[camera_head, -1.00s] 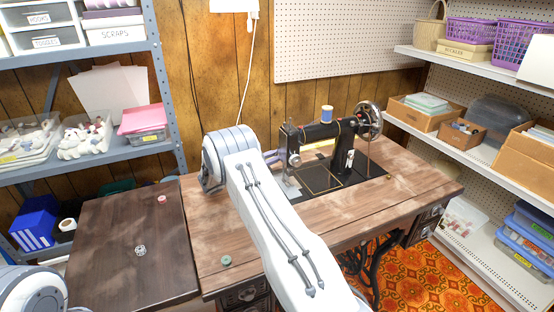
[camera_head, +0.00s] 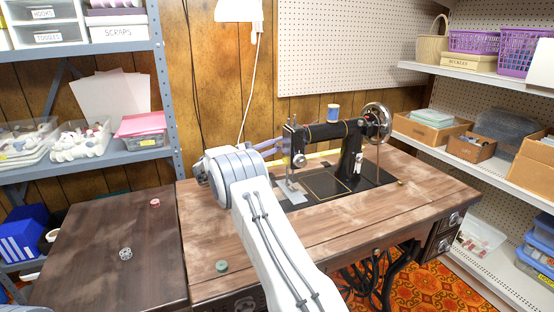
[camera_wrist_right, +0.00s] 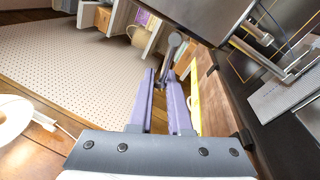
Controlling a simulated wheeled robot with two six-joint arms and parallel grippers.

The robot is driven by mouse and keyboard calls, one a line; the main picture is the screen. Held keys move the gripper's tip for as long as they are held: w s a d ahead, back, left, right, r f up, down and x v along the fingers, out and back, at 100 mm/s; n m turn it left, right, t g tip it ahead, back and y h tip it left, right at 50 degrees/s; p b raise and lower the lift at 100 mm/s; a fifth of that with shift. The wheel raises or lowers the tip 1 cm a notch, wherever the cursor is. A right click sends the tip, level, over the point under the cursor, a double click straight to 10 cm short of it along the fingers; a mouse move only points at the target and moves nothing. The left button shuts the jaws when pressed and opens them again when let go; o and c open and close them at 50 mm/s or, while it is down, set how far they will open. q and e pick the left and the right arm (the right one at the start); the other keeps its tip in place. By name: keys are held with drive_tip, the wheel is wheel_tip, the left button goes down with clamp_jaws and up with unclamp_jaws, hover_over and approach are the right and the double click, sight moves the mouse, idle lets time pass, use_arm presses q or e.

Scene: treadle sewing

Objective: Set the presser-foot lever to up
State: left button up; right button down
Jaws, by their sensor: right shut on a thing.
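The black sewing machine (camera_head: 330,132) stands on the wooden table. My right gripper (camera_head: 284,147) is at the left end of its head; it also shows in the right wrist view (camera_wrist_right: 161,82). Its purple fingers are shut on the presser-foot lever (camera_wrist_right: 174,42), a small grey lever with a rounded end. The lever's rounded end sticks out past the fingertips. In the head view the lever is too small and hidden to make out. My left gripper is not in view.
The wooden table (camera_head: 225,245) is mostly clear, with a green spool (camera_head: 222,266) near its front. A blue thread spool (camera_head: 333,112) stands on the machine and the handwheel (camera_head: 377,120) is at its right. Shelves flank both sides.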

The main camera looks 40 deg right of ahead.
drive_tip(key=m+b, duration=0.1)
drive_tip(key=r+m+g+b, duration=0.1)
drive_tip(key=m, duration=0.1)
drive_tip(key=shift+m, duration=0.3)
drive_tip(key=shift+r+m+g+b, duration=0.4)
drive_tip(key=shift+r+m+b, duration=0.2)
drive_tip(key=shift+m, duration=0.4)
drive_tip(key=c, duration=0.9)
unclamp_jaws()
drive_tip(key=shift+a, duration=0.1)
drive_tip(key=shift+o, duration=0.2)
drive_tip(key=p+v, duration=0.2)
drive_tip(key=v, duration=0.8)
drive_tip(key=shift+a+f, duration=0.15)
drive_tip(key=shift+a, duration=0.05)
